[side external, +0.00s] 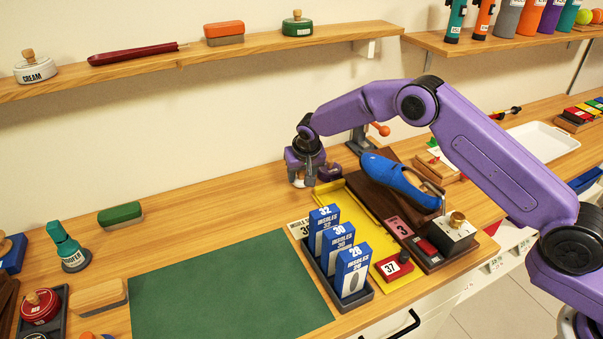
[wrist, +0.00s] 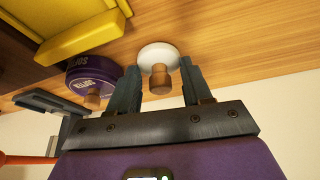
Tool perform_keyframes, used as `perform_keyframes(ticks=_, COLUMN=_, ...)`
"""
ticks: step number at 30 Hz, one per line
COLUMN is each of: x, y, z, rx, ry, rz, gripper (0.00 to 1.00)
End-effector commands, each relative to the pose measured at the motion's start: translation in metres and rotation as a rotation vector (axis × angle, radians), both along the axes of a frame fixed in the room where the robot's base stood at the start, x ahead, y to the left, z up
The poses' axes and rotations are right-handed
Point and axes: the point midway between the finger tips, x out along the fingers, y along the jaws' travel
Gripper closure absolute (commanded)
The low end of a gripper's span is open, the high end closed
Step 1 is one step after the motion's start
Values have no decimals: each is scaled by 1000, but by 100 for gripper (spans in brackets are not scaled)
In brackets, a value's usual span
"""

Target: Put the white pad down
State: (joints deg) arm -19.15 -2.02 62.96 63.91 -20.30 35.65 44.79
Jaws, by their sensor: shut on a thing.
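The white pad (wrist: 158,54) is a round white disc with a wooden knob (wrist: 159,82). My gripper (wrist: 159,84) is shut on it, with the knob between the two fingers and the disc beyond the fingertips. In the side view my gripper (side external: 303,178) points down at the back of the wooden bench, and a little of the white pad (side external: 299,183) shows beneath it. The pad is close to the bench top; I cannot tell whether it touches.
A purple tin (wrist: 93,76) with a wooden knob stands close beside the fingers. A yellow tray (side external: 350,215), a blue shoe (side external: 400,181) and an insole rack (side external: 358,294) are nearby. A green mat (side external: 230,290) lies in front. Bare bench (side external: 215,210) is free to the left.

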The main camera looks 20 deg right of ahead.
Motion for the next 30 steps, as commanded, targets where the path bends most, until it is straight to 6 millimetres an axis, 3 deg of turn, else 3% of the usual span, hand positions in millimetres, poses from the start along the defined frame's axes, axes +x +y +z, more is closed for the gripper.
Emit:
perform_keyframes(ticks=11, x=0, y=0, z=-4, rx=1, ry=-1, rz=-1, gripper=79)
perform_keyframes(ticks=12, x=0, y=0, z=-4, rx=1, ry=-1, rz=-1, gripper=48)
perform_keyframes(ticks=14, x=0, y=0, z=-4, rx=1, ry=-2, rz=-1, gripper=28)
perform_keyframes(ticks=15, x=0, y=0, z=-4, rx=1, ry=-2, rz=-1, gripper=25)
perform_keyframes(ticks=24, x=0, y=0, z=-3, rx=1, ry=-2, rz=-1, gripper=25)
perform_keyframes(ticks=30, x=-5, y=2, z=14, rx=1, ry=-3, rz=1, gripper=25)
